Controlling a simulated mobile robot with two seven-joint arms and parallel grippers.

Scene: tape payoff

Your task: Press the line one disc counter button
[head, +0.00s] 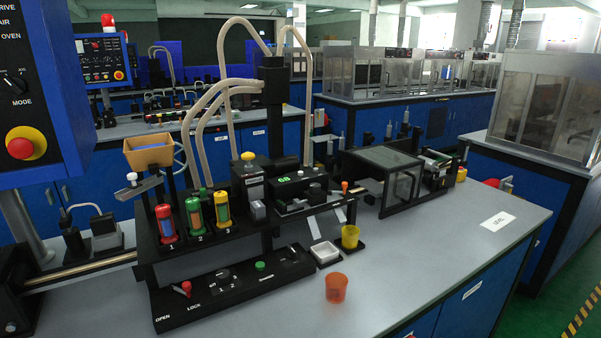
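A black machine station (200,255) stands on the grey bench. A small box with a green lit display (284,178) sits on it, beside a dark box with a yellow button (248,155) on top. A green button (260,266) is on the low front panel, which also has a dial and a red-knobbed lever (186,288) near the words OPEN and LOCK. No label that I can read tells which button is the disc counter's. Neither of my grippers is in view.
Red, green and yellow cylinders (194,214) stand in a row at the station's left. An orange cup (336,288), a white tray (325,253) and a yellow cup (350,237) are at the front right. A control cabinet (40,100) fills the upper left.

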